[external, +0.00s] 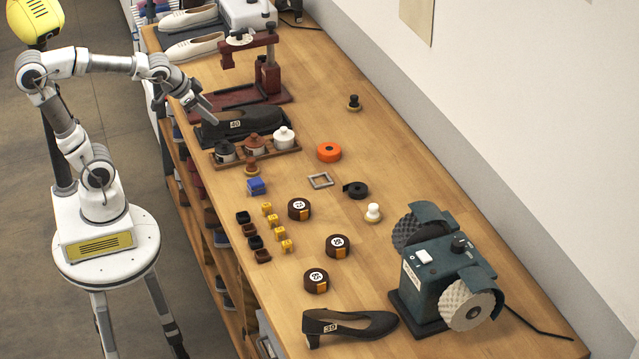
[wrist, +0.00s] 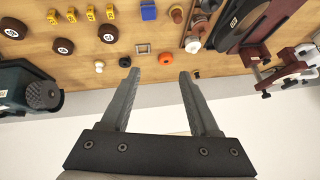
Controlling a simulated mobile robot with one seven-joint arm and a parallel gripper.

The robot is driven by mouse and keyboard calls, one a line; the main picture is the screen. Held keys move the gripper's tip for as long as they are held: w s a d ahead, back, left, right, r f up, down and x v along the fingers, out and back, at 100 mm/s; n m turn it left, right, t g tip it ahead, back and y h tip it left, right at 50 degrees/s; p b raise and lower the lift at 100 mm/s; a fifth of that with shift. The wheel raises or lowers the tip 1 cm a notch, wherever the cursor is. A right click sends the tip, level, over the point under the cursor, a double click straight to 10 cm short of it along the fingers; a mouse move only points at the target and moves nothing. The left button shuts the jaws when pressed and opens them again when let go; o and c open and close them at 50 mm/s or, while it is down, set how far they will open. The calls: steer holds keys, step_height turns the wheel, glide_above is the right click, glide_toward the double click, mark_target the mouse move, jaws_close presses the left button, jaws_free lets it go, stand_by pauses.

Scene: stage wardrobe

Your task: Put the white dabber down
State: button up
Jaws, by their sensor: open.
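The white dabber (external: 373,212) stands upright on the bench, white end up on a pale base, to the left of the bench grinder. It also shows in the wrist view (wrist: 99,66), left of the fingers. My gripper (external: 208,112) is above the black shoe marked 40 at the far part of the bench, well away from the dabber. In the wrist view my gripper (wrist: 157,73) has its two fingers wide apart with nothing between them.
A rack of pots (external: 284,138) and a dark red press (external: 268,75) stand near my gripper. The bench's wall side is mostly clear.

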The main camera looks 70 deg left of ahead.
steer(key=s+d+f+g+h, duration=0.1)
steer(key=s+d, duration=0.1)
steer(key=s, duration=0.8)
steer(key=shift+s+d+f+n+h, duration=0.15)
steer(key=shift+s+d+n+h, duration=0.15)
steer(key=shift+s+n+h, duration=0.1)
